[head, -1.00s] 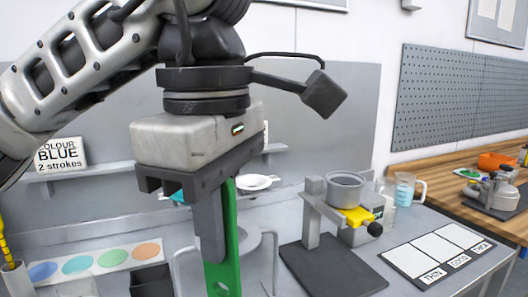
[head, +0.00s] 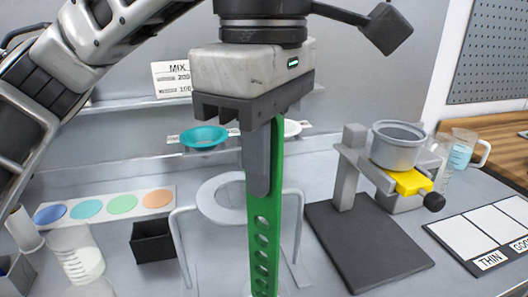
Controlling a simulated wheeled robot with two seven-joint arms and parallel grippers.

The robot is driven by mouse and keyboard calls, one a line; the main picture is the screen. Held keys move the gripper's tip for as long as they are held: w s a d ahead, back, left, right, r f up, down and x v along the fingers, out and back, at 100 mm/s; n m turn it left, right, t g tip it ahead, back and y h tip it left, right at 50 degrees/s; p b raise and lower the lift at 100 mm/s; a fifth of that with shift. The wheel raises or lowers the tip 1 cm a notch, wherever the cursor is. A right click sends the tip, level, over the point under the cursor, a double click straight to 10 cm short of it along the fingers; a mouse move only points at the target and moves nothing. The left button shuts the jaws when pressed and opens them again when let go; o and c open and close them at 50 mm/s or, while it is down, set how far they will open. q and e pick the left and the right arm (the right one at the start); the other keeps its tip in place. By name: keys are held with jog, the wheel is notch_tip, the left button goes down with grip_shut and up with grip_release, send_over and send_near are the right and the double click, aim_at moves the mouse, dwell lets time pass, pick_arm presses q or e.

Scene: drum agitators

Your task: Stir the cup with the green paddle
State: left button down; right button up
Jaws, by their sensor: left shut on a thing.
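My left gripper (head: 262,160) is in the middle of the head view, pointing down and shut on the green paddle (head: 264,235). The paddle hangs upright below the jaws, a long flat strip with a row of round holes. Its lower end runs to the bottom edge of the picture, so its tip is cut off. A grey metal cup (head: 397,146) sits on the stand at the right, above a yellow part (head: 409,181). The paddle is apart from this cup, to its left. My right gripper is out of view.
A grey ring frame (head: 183,245) stands behind the paddle. A beaker (head: 80,258) and a black box (head: 153,241) are at the left. A teal bowl (head: 204,138) is on the back shelf. The dark stand base (head: 375,250) and a white card panel (head: 487,232) are at the right.

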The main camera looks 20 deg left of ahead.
aim_at(264, 215)
pick_arm(q)
notch_tip(264, 215, down, 6)
jog(key=b, duration=0.5)
jog(key=shift+f, duration=0.25)
jog(key=shift+w+f+b, duration=0.1)
jog(key=shift+f+b, duration=0.5)
jog(key=shift+f, duration=0.2)
jog(key=shift+f+b, duration=0.6)
jog(key=shift+f, duration=0.2)
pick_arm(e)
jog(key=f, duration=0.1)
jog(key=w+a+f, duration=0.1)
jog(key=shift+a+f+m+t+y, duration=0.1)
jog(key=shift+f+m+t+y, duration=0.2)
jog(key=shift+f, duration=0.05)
pick_arm(q)
jog(key=shift+w+a, duration=0.1)
jog(key=shift+w, duration=0.05)
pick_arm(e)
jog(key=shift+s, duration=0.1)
